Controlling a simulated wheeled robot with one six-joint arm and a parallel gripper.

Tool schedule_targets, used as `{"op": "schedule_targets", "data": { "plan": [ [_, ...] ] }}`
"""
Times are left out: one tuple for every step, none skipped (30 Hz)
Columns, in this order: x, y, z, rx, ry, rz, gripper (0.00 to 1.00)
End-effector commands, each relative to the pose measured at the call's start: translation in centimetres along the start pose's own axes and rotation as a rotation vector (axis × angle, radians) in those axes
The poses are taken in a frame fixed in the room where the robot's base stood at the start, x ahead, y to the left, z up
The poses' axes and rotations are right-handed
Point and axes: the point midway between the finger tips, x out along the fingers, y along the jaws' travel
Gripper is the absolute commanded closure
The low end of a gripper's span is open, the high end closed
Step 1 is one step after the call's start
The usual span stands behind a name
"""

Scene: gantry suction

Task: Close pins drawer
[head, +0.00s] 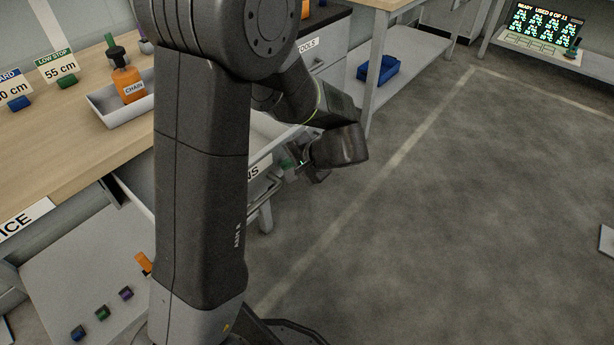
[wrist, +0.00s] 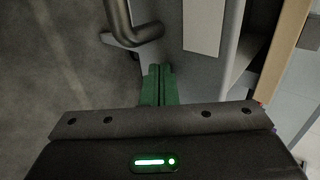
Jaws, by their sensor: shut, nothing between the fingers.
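The pins drawer (head: 260,167) shows in the head view just right of my arm, its label partly hidden so that only "NS" reads. It stands pulled out from under the wooden bench, with part of its pale inside visible. In the wrist view its grey front with a blank-looking label plate (wrist: 202,25) and a dark bar handle (wrist: 137,30) are close. My gripper (head: 291,164) is at the drawer front. Its green fingers (wrist: 158,85) are shut and empty, beside the handle, pointing at the front. I cannot tell whether they touch it.
An orange bottle labelled CHAIN (head: 127,84) stands in a white tray (head: 103,112) on the bench. A drawer labelled TOOLS (head: 318,57) is behind my arm. A blue bin (head: 378,69) sits on a low shelf. Open floor lies to the right.

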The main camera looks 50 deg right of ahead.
Motion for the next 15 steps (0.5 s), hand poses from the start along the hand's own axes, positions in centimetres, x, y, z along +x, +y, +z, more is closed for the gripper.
{"op": "schedule_targets", "data": {
  "plan": [
    [1.4, -1.0, 0.1, -0.006, -0.005, -0.001, 1.00],
    [2.0, -1.6, 0.1, -0.007, -0.004, -0.001, 1.00],
    [2.8, -2.4, 0.1, -0.006, -0.003, -0.002, 1.00],
    [3.5, -3.0, 0.1, -0.007, -0.004, -0.002, 1.00],
    [4.0, -3.5, 0.1, -0.006, -0.003, -0.001, 1.00],
    [4.9, -4.3, 0.1, -0.006, -0.004, -0.001, 1.00],
    [5.5, -4.9, 0.1, -0.007, -0.005, -0.001, 1.00],
    [6.1, -5.4, 0.1, -0.006, -0.003, -0.001, 1.00],
    [6.9, -6.2, 0.1, -0.006, -0.004, -0.001, 1.00],
    [7.5, -6.8, 0.1, -0.006, -0.005, -0.001, 1.00],
    [8.1, -7.3, 0.1, -0.006, -0.004, -0.001, 1.00],
    [8.9, -8.1, 0.1, -0.005, -0.004, -0.001, 1.00],
    [9.5, -8.7, 0.1, -0.006, -0.004, -0.001, 1.00],
    [10.1, -9.2, 0.1, -0.005, -0.003, -0.001, 1.00],
    [10.9, -10.0, 0.1, -0.006, -0.004, -0.001, 1.00]
  ]
}}
